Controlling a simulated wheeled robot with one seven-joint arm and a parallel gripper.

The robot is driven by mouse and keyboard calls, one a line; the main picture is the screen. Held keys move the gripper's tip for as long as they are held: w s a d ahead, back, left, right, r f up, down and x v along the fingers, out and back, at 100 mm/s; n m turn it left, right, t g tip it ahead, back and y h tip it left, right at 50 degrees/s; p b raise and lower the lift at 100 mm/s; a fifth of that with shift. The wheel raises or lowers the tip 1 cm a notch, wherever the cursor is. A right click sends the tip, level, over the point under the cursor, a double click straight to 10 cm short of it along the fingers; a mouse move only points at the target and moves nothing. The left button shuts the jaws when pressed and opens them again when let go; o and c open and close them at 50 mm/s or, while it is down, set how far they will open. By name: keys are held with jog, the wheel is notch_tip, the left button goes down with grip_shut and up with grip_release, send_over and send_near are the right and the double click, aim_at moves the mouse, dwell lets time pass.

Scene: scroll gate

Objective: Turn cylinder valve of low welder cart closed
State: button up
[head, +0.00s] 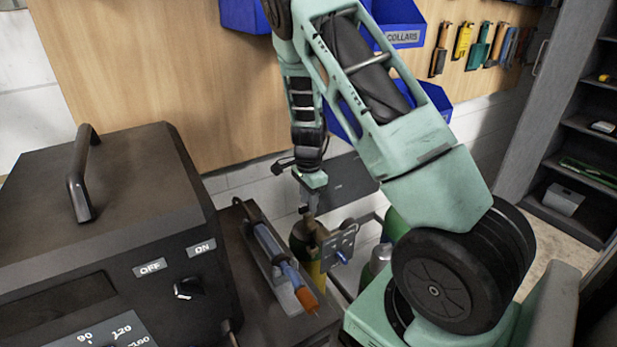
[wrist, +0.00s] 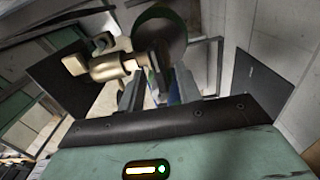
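The welder cart carries a dark welder box (head: 110,220) with an OFF/ON knob at the left of the head view. A green and yellow gas cylinder (head: 303,253) stands low beside the cart, mostly hidden. A brass valve fitting (wrist: 105,66) shows large in the wrist view, left of and beyond my fingers, beside a dark round shape (wrist: 160,35) with a greenish rim. My gripper (head: 310,203) is just above the cylinder's top in the head view. In the wrist view my gripper (wrist: 158,80) has its fingers apart, close to the brass fitting; contact is unclear.
A tray (head: 270,255) with a blue and orange torch-like tool lies on the cart beside the cylinder. A grey bracket plate (head: 340,243) is right of the cylinder. Blue bins (head: 405,35) and hanging tools (head: 480,45) are on the back panel. Shelves (head: 580,150) stand at the right.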

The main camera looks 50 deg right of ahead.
notch_tip(320, 180, up, 17)
jog(key=b, duration=0.2)
jog(key=shift+f, duration=0.15)
dwell(0.6)
